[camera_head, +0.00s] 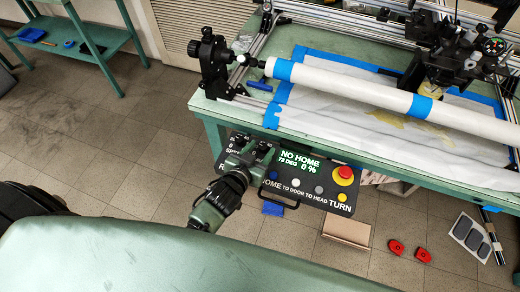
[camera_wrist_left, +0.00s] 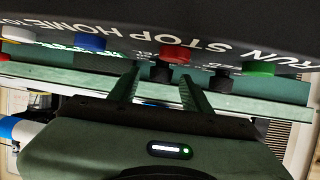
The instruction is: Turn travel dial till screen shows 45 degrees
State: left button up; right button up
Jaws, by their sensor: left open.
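The black control panel (camera_head: 310,190) hangs at the table's front edge. Its screen (camera_head: 297,162) shows NO HOME, what looks like 72 DEG, and 0 %. My left gripper (camera_head: 258,152) is over the panel's left part, just left of the screen, and hides some controls there. In the left wrist view the panel appears upside down, and my left gripper's fingers (camera_wrist_left: 158,76) are open. One black dial (camera_wrist_left: 160,74) shows between the fingertips; I cannot tell whether they touch it. A second black dial (camera_wrist_left: 222,82) is right of them. The dials' labels are unreadable. My right gripper is not in view.
A red button (camera_wrist_left: 175,53) and a green button (camera_wrist_left: 258,69) are close to the dials in the left wrist view. A red emergency knob (camera_head: 344,174) is at the panel's right. A long white tube (camera_head: 350,88) lies above the table (camera_head: 212,108) behind.

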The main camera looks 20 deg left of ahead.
pick_arm(q)
grip_shut()
